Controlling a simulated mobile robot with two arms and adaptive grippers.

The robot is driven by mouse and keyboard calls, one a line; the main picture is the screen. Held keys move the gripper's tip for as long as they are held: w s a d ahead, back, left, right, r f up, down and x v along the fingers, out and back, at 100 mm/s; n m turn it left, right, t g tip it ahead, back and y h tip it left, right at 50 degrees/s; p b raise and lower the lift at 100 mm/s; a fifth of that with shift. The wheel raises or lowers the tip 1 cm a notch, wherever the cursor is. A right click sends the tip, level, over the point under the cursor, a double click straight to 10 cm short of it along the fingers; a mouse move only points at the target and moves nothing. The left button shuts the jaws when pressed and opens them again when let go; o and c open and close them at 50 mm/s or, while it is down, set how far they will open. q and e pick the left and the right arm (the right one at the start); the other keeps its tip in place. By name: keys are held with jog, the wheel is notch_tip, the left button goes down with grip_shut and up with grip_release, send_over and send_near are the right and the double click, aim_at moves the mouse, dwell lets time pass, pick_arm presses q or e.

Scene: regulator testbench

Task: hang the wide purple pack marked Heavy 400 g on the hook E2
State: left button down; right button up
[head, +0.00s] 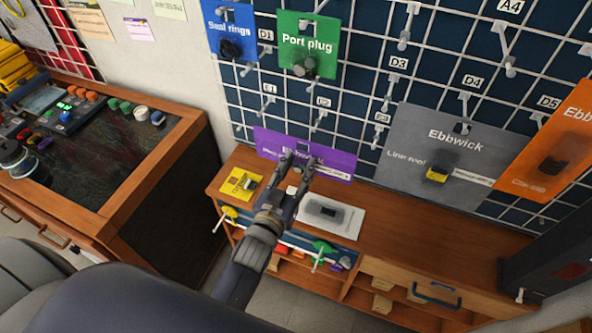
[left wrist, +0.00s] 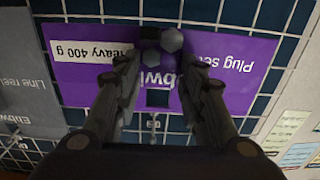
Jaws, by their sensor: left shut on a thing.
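The wide purple pack (head: 333,160) is in front of the lower part of the wire grid, below the E2 label (head: 323,102) and its hook (head: 318,120). My left gripper (head: 298,157) is shut on it, covering part of its middle. In the left wrist view the pack (left wrist: 235,83) appears upside down, with "Heavy 400 g" readable. My left gripper's fingers (left wrist: 160,68) flank the dark plug part (left wrist: 160,40) there. The pack's dark hanging hole (left wrist: 157,98) is apart from the E2 hook (left wrist: 152,147). My right gripper is not in view.
A grey Ebbwick pack (head: 410,150) hangs right of the purple pack, with an orange pack (head: 560,145) beyond. A green Port plug pack (head: 310,38) hangs above. The wooden bench (head: 390,240) below carries a yellow packet (head: 238,184) and a pale scale-like plate (head: 345,222).

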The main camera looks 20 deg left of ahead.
pick_arm(q)
jog(key=shift+w+d+f, duration=0.1)
jog(key=shift+w+d, duration=0.05)
jog(key=shift+w, duration=0.55)
jog(key=shift+w+b, duration=0.4)
jog(key=shift+w, duration=0.6)
jog(key=shift+w+d+f+b, duration=0.1)
jog(key=shift+w+f+b, duration=0.1)
jog(key=shift+w+b, duration=1)
jog(key=shift+w+f, duration=0.15)
jog(key=shift+w, duration=0.65)
jog(key=shift+w+f, duration=0.15)
jog(key=shift+w, duration=0.6)
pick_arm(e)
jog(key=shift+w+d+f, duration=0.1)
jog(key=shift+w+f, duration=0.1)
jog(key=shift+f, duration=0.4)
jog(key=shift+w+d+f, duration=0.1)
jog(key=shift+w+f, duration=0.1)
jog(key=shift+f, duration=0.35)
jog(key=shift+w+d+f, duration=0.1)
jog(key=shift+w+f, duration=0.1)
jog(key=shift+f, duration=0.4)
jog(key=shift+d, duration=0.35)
